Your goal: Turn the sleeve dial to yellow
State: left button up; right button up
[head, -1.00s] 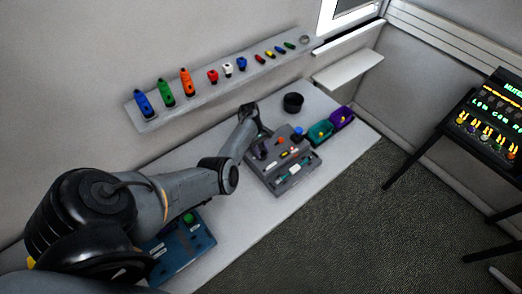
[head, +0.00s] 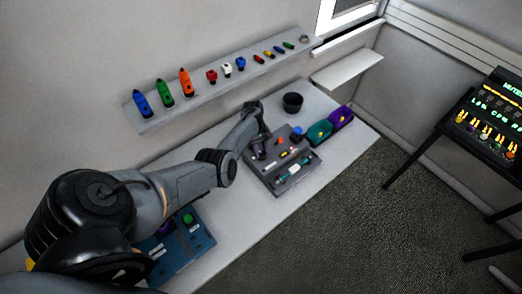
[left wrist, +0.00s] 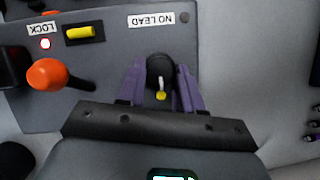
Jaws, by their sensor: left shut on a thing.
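A round black dial (left wrist: 160,66) with a pale, yellow-tipped pointer is on the grey panel, below the upside-down NO LEAD label in the left wrist view. I read no sleeve marking on it. My left gripper (left wrist: 160,88) has its purple fingers on both sides of this dial, shut on it. In the head view my left gripper (head: 259,151) is at the back left part of the grey panel (head: 262,180), and the dial is hidden there. My right gripper is not in view.
An orange-topped lever (left wrist: 47,74), a yellow switch (left wrist: 79,32) and a lit red lamp (left wrist: 45,44) are left of the gripper. A black cup (head: 292,103), a teal bin (head: 319,133) and a purple bin (head: 341,118) stand beyond the panel. A blue panel (head: 184,251) lies nearer.

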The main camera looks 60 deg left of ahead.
pick_arm(q)
jog(key=o, duration=1)
jog(key=shift+o, duration=0.2)
jog(key=shift+a+r, duration=0.1)
jog(key=v, duration=1)
jog(key=shift+r, duration=0.3)
